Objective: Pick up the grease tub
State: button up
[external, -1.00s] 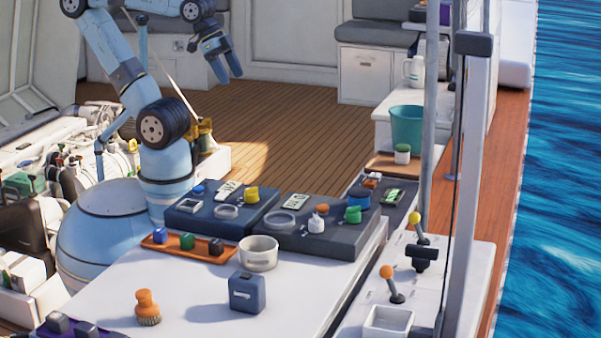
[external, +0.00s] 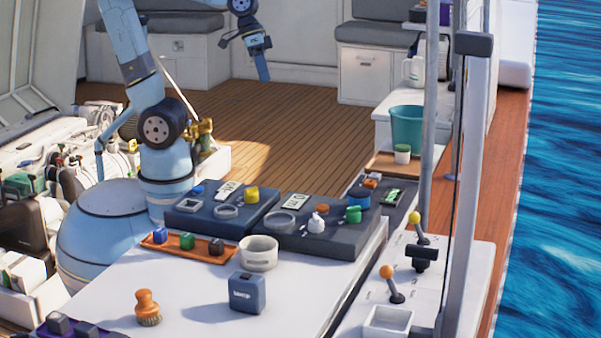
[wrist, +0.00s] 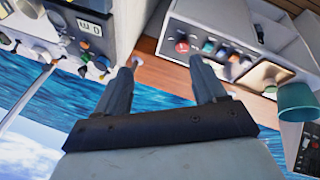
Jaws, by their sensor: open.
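A small white tub with a green lid (external: 403,154), which looks like the grease tub, stands upright on a wooden board (external: 378,164) in front of the teal bucket (external: 407,127). My gripper (external: 262,72) is raised above the deck, well to the left of the tub and apart from it, fingers pointing down. In the wrist view my gripper (wrist: 163,65) shows two spread fingers with nothing between them.
A vertical post (external: 430,110) stands just right of the tub. Open wooden deck (external: 290,130) lies below my gripper.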

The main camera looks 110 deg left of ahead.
jog(key=w+a+f+n+t+h, duration=0.1)
jog(key=w+a+f+n, duration=0.35)
jog(key=w+a, duration=0.3)
jog(key=w+a+f+n+t+h, duration=0.1)
jog(key=w+a+f+n+h, duration=0.1)
jog(key=w+a+f+n, duration=0.45)
jog(key=w+a+f+n+t+h, duration=0.1)
jog(key=w+a+n, duration=0.3)
jog(key=w+a, duration=0.55)
jog(key=n+t+y, duration=0.4)
jog(key=n+t, duration=0.2)
jog(key=n, duration=0.8)
send_near(406, 154)
jog(key=w, duration=0.1)
jog(key=w+f, duration=0.1)
jog(key=w, duration=0.1)
jog(key=w+a+f, duration=0.1)
jog(key=shift+w, duration=0.2)
jog(key=shift+f+x, duration=0.15)
jog(key=shift+x, duration=1.2)
jog(key=shift+f+x, duration=0.15)
jog(key=shift+x, duration=1.15)
jog(key=shift+s, duration=0.15)
